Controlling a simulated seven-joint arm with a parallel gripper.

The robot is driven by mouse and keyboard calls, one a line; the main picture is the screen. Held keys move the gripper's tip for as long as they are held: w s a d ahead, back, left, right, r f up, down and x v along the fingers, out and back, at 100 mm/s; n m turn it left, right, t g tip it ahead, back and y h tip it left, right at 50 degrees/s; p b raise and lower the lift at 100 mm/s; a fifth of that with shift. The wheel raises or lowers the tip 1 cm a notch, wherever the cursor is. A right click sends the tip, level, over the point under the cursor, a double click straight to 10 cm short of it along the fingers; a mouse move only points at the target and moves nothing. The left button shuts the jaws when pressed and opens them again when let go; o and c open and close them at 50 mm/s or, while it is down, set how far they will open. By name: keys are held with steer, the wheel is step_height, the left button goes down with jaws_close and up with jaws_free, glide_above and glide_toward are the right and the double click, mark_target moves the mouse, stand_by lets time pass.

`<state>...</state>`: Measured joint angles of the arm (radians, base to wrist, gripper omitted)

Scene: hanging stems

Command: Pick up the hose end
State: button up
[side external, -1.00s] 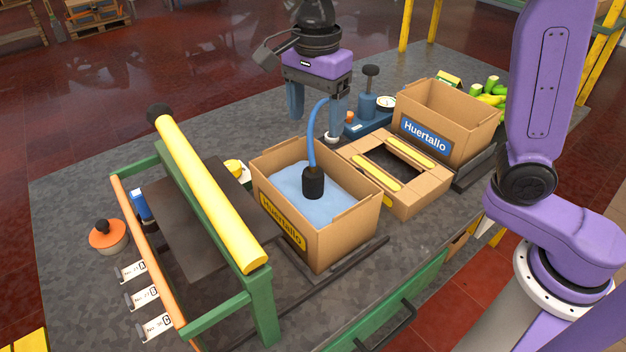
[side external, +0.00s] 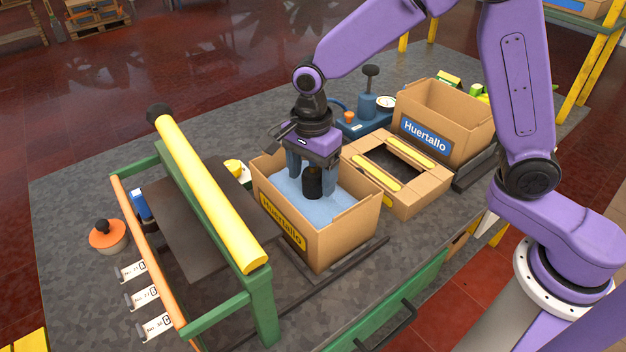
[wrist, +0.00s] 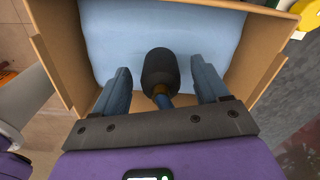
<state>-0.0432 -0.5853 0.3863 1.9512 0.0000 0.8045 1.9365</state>
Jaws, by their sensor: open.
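The hose end is a black cylinder (side external: 313,182) standing in the cardboard box with the blue lining. In the wrist view the black hose end (wrist: 160,70) sits between my two blue fingers, with a brass collar and a bit of blue hose below it. My gripper (side external: 312,178) is lowered into the box and open around the hose end. In the wrist view my gripper (wrist: 160,85) shows a gap on both sides of it. Most of the blue hose is hidden behind my gripper in the side view.
The box (side external: 350,230) has walls close around my gripper. A cardboard frame with yellow strips (side external: 398,172) lies to its right, and another Huertallo box (side external: 445,115) stands behind that. A green rack with a yellow bar (side external: 210,190) stands to the left. A blue pump (side external: 370,107) is behind.

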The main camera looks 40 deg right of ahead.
step_height(320, 180, down, 2)
steer(key=shift+f, duration=0.1)
steer(key=c, duration=1.2)
steer(key=shift+c, duration=0.2)
